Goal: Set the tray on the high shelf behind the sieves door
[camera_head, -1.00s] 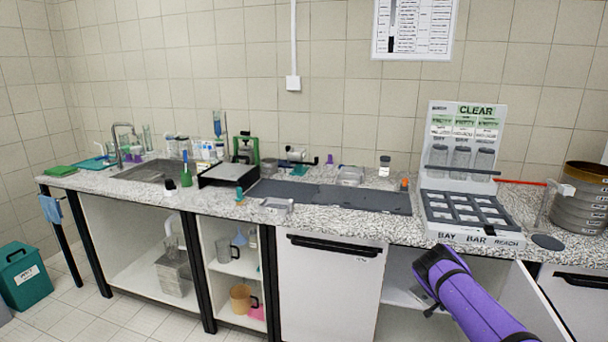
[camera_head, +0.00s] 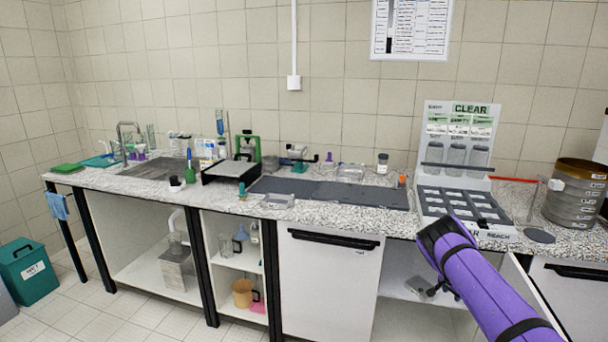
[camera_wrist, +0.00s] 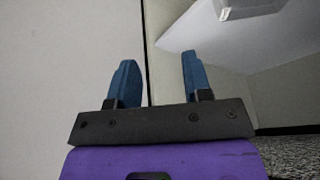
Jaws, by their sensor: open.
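My gripper (camera_wrist: 160,65) is open, with two blue fingers apart and nothing between them. In the head view it is mostly hidden behind my purple arm. The sieves door (camera_head: 535,300) stands open at the right, below the counter. On the white shelf inside the open cabinet (camera_head: 395,288) lies a small grey object (camera_head: 418,285), probably the tray. A light grey object, likely the same one, shows at the top edge of the wrist view (camera_wrist: 248,9), apart from my fingers. Its full shape is cut off.
A closed white door (camera_head: 328,285) is left of the open cabinet. The speckled countertop (camera_head: 355,222) above holds a small grey dish (camera_head: 277,201), a dark mat, a rack (camera_head: 465,215) and stacked sieves (camera_head: 575,195). A plain pale panel fills the wrist view's left side.

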